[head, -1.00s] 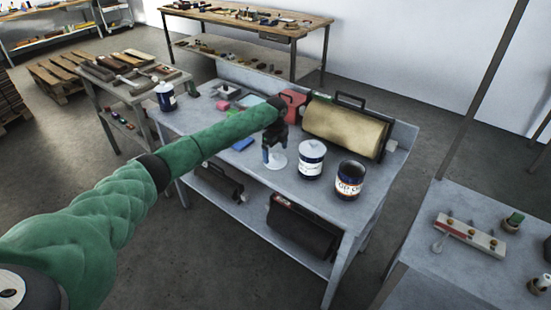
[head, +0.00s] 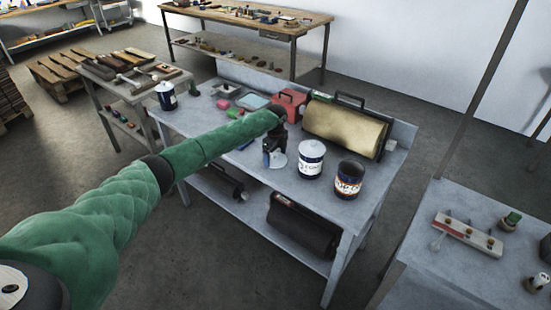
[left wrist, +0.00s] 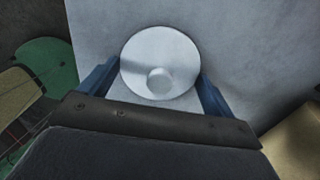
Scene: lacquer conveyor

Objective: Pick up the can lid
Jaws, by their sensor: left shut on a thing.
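The can lid (left wrist: 160,62) is a round, pale disc with a small knob. In the left wrist view it sits between the two blue fingers of my left gripper (left wrist: 160,80), which is shut on it. In the head view my left gripper (head: 270,154) is at the front part of the grey bench, with the lid (head: 278,161) partly hidden behind its fingers. I cannot tell how far the lid is off the bench top. An open, dark-topped can (head: 348,180) stands to the right. My right gripper is not in view.
A white-lidded can (head: 311,160) stands close to the right of my left gripper on the grey bench (head: 327,203). A gold roller (head: 343,130) and a red box (head: 289,104) are behind. Another can (head: 166,96) stands at the left end.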

